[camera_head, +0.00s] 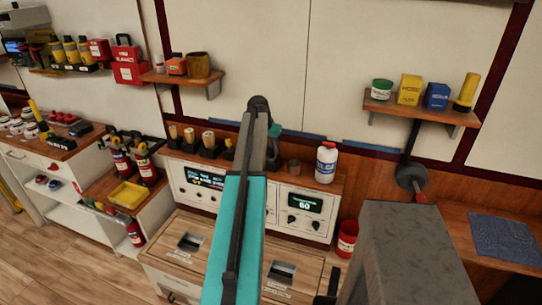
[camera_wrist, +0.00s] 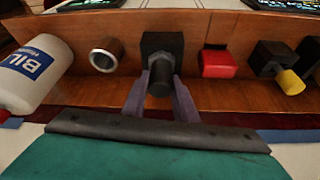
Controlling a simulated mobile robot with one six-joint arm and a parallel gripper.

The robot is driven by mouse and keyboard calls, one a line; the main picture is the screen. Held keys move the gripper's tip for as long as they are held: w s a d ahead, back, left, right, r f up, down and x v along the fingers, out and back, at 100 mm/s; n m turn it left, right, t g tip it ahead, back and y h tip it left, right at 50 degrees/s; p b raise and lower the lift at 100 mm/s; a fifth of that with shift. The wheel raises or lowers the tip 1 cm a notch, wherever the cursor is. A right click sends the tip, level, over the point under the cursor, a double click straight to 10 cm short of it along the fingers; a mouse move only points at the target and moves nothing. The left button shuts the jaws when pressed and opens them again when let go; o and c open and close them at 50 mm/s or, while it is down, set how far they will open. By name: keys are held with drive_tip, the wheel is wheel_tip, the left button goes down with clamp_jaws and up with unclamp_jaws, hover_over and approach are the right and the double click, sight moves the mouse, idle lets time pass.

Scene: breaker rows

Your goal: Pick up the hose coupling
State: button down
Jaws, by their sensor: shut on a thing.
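In the wrist view, my gripper (camera_wrist: 160,100) reaches over the shelf with its two grey fingers on either side of a dark round piece (camera_wrist: 160,83), which I take to be the hose coupling. The fingers are shut on it. A black square block (camera_wrist: 162,43) is right behind the piece; I cannot tell whether the piece still sits in it. In the head view, my own arm hides the fingertips and the held piece.
A white bottle (camera_head: 326,162) and a grey-brown cup-like ring (camera_head: 293,167) stand on the same ledge; the ring is close by in the wrist view (camera_wrist: 104,55). A red block (camera_wrist: 218,64) and a black holder with a yellow piece (camera_wrist: 290,82) are on the other side.

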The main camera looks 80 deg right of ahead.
drive_tip(key=shift+r+b, duration=1.25)
drive_tip(key=shift+r, duration=3.8)
